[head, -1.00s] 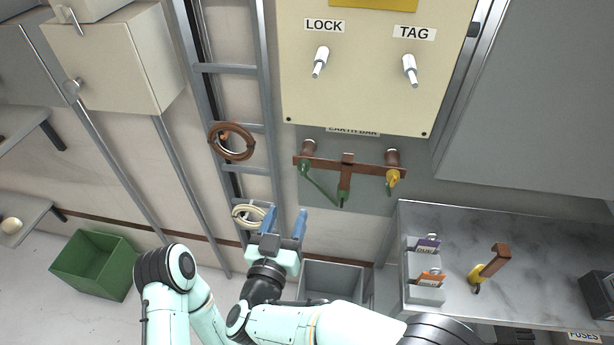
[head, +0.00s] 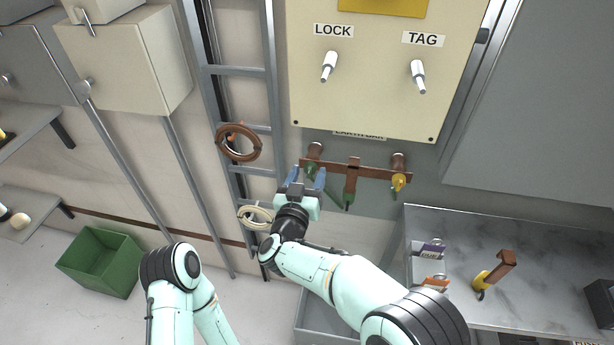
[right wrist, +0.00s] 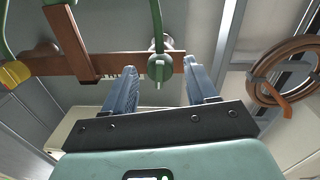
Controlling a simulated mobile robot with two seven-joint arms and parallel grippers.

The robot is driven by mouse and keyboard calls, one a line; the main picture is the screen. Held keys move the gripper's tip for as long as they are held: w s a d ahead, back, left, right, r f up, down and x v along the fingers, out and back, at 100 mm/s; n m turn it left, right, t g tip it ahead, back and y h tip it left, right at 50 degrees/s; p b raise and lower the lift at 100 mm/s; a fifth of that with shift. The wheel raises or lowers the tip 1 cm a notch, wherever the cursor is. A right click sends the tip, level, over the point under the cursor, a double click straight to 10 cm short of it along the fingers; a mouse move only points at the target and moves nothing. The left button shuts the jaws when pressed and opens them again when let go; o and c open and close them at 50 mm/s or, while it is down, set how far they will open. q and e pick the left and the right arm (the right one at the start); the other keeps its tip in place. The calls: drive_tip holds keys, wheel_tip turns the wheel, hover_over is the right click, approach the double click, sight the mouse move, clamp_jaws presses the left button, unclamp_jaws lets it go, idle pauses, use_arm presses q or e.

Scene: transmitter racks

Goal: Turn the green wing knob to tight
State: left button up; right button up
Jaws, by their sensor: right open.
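The green wing knob (head: 313,165) sits at the left end of the brown earth bar (head: 329,165) in the head view, partly hidden by my fingers. In the right wrist view, the knob (right wrist: 160,67) faces me between the fingertips, its small wing roughly upright. My right gripper (head: 308,178) is open, with one blue finger on each side of the knob's line; it also shows in the right wrist view (right wrist: 163,82). The fingers appear short of the knob, and I see no contact. My left arm shows, but its gripper is out of frame.
The LOCK and TAG panel (head: 375,100) is above. A ladder rack with a brown cable coil (head: 238,143) stands left. A grey bench (head: 455,220) is at lower right.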

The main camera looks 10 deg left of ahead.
drive_tip(key=c, duration=1.1)
drive_tip(key=shift+o, duration=0.3)
